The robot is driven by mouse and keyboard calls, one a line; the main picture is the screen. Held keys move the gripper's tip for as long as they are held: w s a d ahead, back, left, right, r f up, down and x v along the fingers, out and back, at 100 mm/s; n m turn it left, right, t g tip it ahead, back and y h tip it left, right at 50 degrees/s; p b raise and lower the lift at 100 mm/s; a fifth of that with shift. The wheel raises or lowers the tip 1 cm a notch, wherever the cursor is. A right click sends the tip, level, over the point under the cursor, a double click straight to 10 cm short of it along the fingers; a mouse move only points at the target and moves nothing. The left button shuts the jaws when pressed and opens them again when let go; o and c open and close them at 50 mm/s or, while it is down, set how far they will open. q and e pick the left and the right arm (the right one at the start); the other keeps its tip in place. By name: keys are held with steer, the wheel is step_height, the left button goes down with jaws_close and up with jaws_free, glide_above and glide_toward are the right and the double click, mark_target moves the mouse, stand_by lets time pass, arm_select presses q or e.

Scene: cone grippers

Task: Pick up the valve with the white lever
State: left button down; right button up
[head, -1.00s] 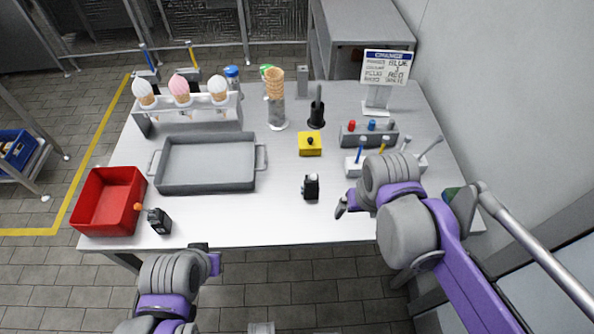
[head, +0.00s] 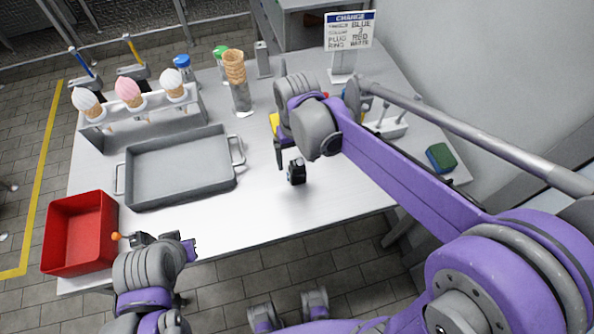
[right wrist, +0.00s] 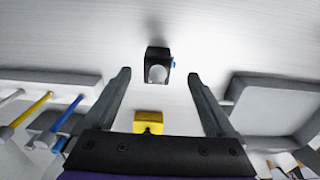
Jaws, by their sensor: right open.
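A small black block with a round white part on it (head: 297,172) stands on the white table; I take it for the valve, though its lever is not clear. It also shows in the right wrist view (right wrist: 158,66), with a bit of blue at its side. My right gripper (head: 290,153) is just behind and above it in the head view. In the right wrist view its fingers are open, one on each side of the block, touching nothing. My left gripper (head: 191,249) is at the front edge near the red bin; its jaw opening does not show.
A yellow block (right wrist: 149,122) lies close to my right gripper. A grey tray (head: 180,198), red bin (head: 80,232) and cone rack (head: 152,127) stand left. A sign (head: 349,32) stands behind.

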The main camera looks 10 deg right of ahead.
mark_target(298, 168)
step_height(298, 168, down, 5)
steer(key=shift+d+f, duration=0.1)
steer(key=shift+d, duration=0.05)
jaws_close()
stand_by(0.5)
